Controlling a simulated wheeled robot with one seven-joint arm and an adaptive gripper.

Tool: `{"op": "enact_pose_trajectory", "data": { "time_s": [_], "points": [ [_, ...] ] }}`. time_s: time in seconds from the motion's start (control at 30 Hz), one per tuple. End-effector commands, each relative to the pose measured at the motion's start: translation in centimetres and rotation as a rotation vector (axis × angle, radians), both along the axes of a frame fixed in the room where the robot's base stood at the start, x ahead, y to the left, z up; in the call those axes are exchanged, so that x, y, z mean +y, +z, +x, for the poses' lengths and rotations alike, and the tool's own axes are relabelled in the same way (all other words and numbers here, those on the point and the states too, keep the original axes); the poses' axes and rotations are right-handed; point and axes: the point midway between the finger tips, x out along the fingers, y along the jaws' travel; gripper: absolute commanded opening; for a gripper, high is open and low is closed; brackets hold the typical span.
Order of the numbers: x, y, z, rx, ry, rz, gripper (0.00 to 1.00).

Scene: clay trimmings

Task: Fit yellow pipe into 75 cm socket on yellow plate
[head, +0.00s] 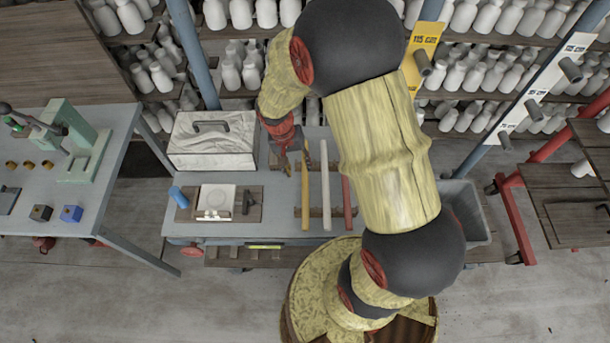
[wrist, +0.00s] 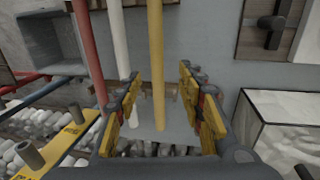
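The yellow pipe (head: 305,190) lies at the left of a white and a red pipe on a wooden rack on the bench. In the wrist view the yellow pipe (wrist: 156,50) runs between the two fingers, with space on both sides. My gripper (wrist: 162,98) is open around its end part; in the head view my gripper (head: 297,160) is over the pipe's far end. The yellow plate (head: 421,45), marked 115 cm, stands behind the bench with a dark socket (head: 424,65). It also shows in the wrist view (wrist: 62,148) with two sockets. The 75 cm mark is not readable.
The white pipe (head: 326,185) and red pipe (head: 347,205) lie close to the right of the yellow one. A white plate (head: 545,88) with several sockets stands farther right. A pale box (head: 212,140) is left of my gripper. A grey bin (head: 468,205) is at the bench's right end.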

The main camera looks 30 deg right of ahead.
Motion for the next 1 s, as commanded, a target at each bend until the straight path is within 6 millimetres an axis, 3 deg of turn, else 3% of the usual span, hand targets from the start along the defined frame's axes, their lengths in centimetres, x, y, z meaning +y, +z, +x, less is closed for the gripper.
{"op": "enact_pose_trajectory", "data": {
  "time_s": [0.47,0.7,1.0],
  "points": [
    [-0.8,-4.3,-0.7,0.007,-0.006,0.000,0.39],
    [-1.5,-7.6,-1.3,0.007,-0.006,0.000,0.39],
    [-1.5,-7.9,-1.3,0.005,-0.006,0.000,0.37]
  ]
}}
